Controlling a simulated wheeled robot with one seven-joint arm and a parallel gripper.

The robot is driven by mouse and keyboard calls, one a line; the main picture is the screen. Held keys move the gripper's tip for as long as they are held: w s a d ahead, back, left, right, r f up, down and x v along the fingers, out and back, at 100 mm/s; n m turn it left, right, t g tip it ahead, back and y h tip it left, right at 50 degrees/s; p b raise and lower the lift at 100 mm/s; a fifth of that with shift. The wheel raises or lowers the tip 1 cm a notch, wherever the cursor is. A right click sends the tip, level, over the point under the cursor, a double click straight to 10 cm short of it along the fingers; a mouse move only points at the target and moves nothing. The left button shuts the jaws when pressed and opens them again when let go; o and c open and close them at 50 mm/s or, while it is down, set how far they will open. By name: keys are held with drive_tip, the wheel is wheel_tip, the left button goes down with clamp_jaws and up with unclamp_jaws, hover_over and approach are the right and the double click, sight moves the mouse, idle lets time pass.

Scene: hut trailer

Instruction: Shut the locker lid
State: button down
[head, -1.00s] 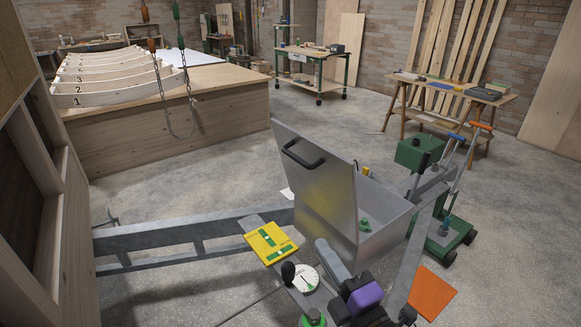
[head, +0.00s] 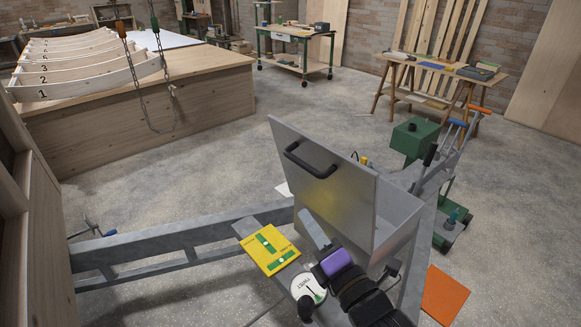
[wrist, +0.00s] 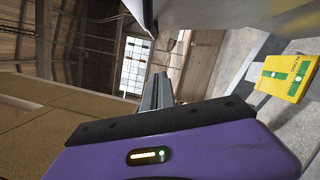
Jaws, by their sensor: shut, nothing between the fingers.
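The locker (head: 398,232) is a grey metal box on the trailer's front frame. Its lid (head: 345,190) stands open, raised steeply, with its outer face and black bar handle (head: 310,160) towards me. My gripper (head: 306,214), with a purple body, is in front of the lid's lower part, below the handle. In the wrist view the gripper's grey fingers (wrist: 157,88) are together with nothing between them. A pale metal surface, probably the lid (wrist: 225,12), crosses the top of the wrist view. Whether the fingers touch the lid I cannot tell. The inside of the locker is mostly hidden.
A yellow plate (head: 268,249) and a round white dial (head: 308,289) lie left of my gripper. A green wheeled device (head: 448,218) stands right of the locker, near an orange sheet (head: 446,295). A wooden platform (head: 140,115) is behind left. Open concrete floor lies beyond the locker.

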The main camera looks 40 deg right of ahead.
drive_tip(key=w+d+r+p, duration=0.2)
drive_tip(key=w+d, duration=0.3)
drive_tip(key=w, duration=0.5)
drive_tip(key=shift+d+r+p, duration=0.4)
drive_tip(key=shift+p, duration=0.25)
drive_tip(key=shift+d, duration=0.1)
